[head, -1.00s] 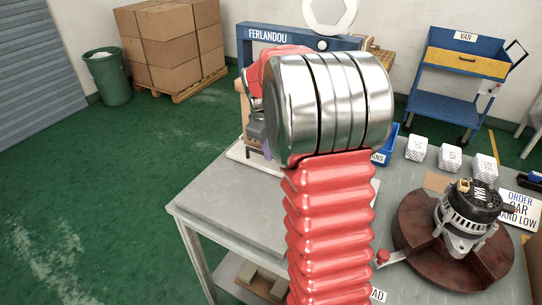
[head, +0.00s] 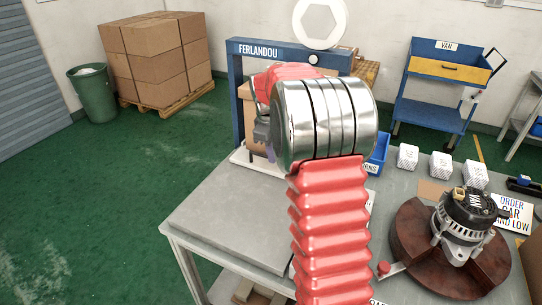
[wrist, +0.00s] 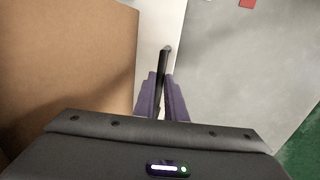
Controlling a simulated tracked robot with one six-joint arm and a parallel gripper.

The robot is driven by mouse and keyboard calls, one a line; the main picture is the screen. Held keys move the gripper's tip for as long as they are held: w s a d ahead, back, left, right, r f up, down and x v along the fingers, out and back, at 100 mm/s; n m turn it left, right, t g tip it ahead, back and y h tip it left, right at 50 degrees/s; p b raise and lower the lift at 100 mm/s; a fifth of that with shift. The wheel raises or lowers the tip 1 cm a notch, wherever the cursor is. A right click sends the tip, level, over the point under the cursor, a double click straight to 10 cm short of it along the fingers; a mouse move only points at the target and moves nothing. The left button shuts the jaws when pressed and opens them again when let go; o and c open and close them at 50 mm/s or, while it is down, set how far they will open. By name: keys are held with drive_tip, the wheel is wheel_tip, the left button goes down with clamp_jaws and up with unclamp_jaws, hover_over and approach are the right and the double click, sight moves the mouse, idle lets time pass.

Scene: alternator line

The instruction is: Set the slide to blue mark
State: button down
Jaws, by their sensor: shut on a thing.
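My gripper (wrist: 162,98) shows in the wrist view as two purple fingers. They are shut on a thin dark rod with a rounded tip (wrist: 166,49), which sticks up between them and past their ends. I cannot tell from these frames whether this rod belongs to the slide. In the head view my red and silver arm covers most of the gripper, beside the tan block at the blue FERLANDOU frame (head: 237,85). No blue mark can be made out. A small red patch (wrist: 247,3) lies at the top edge of the wrist view.
A tan block (wrist: 70,65) stands close on the left of the fingers. The grey bench (head: 225,215) is clear at its left. An alternator (head: 465,218) sits on a brown round stand (head: 408,245) at right, near white boxes (head: 440,165) and a blue bin (head: 378,155).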

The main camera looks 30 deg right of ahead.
drive_tip(key=c, duration=1.8)
unclamp_jaws()
wheel_tip(320, 180, up, 14)
drive_tip(key=s+a, duration=0.1)
drive_tip(key=a, duration=0.1)
drive_tip(key=shift+s+a+f, duration=0.15)
drive_tip(key=shift+s+f, duration=0.05)
drive_tip(key=shift+f, duration=0.05)
